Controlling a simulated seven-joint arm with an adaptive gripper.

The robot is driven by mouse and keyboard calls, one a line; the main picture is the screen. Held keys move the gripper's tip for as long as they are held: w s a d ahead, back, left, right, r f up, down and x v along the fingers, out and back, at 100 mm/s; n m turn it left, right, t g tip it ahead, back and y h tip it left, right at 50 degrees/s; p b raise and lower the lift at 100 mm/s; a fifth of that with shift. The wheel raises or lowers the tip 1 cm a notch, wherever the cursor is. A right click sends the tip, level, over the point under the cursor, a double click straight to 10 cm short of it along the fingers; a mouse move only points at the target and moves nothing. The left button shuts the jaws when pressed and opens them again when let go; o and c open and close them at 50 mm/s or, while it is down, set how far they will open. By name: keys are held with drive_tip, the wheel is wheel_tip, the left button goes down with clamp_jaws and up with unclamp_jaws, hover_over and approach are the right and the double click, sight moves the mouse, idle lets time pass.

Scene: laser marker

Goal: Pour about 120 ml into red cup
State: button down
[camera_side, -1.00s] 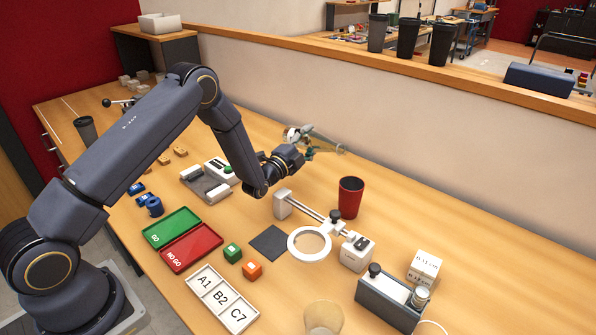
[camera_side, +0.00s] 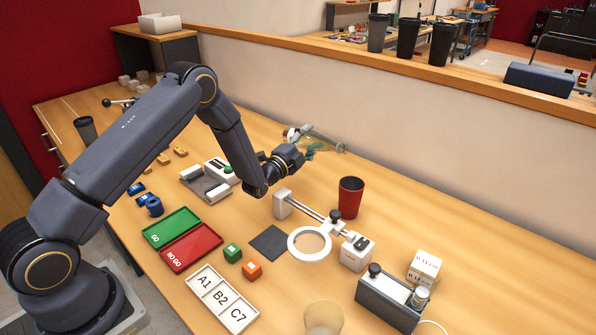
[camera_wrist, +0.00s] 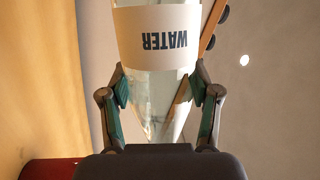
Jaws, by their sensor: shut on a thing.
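A red cup (camera_side: 350,198) stands upright on the table, right of my gripper in the side view. A strip of red that looks like its side shows at the bottom left of the wrist view (camera_wrist: 48,169). My gripper (camera_side: 310,153) is shut on a clear bottle (camera_side: 326,140), with one finger on each side of its tapering part. In the wrist view the bottle (camera_wrist: 160,82) has a white label reading WATER upside down. I cannot tell whether water is flowing.
A magnifier on a stand (camera_side: 309,243) lies just in front of the cup. A clear cup (camera_side: 323,317) stands at the front edge. A green tray (camera_side: 171,228), a red tray (camera_side: 192,247) and small cubes are to the left. The table behind the cup is clear.

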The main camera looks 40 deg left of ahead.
sight(322, 138)
drive_tip(key=shift+a+r+n, duration=0.15)
drive_tip(key=shift+r+n, duration=0.15)
drive_tip(key=shift+r, duration=0.05)
drive_tip(key=shift+d+f+n+g, duration=0.3)
drive_tip(key=shift+d+f+n, duration=0.4)
drive_tip(key=shift+n, duration=0.4)
drive_tip(key=shift+s+d+r+n, duration=0.1)
drive_tip(key=shift+d+r+n, duration=0.25)
drive_tip(key=shift+r+n, duration=0.35)
drive_tip(key=shift+s+d+f+n+g, duration=0.1)
drive_tip(key=shift+d+f+n+g, duration=0.3)
drive_tip(key=shift+d+f+n, duration=0.25)
drive_tip(key=r+n, duration=0.1)
drive_tip(key=d+r+n, duration=0.1)
drive_tip(key=r, duration=0.1)
drive_tip(key=d+r+n+g, duration=0.1)
drive_tip(key=n, duration=0.1)
drive_tip(key=shift+s+r, duration=0.15)
drive_tip(key=shift+s, duration=0.05)
drive_tip(key=shift+s+d+n+g+h, duration=0.1)
drive_tip(key=shift+d+n+g+h, duration=0.25)
drive_tip(key=shift+n, duration=0.7)
drive_tip(key=shift+s+d+f+n+g+h, duration=0.15)
drive_tip(key=shift+d+n+h, duration=0.1)
drive_tip(key=shift+n, duration=0.3)
drive_tip(key=shift+w+d+f+n+g+h, duration=0.1)
drive_tip(key=shift+d+n, duration=0.15)
drive_tip(key=shift+n, duration=0.3)
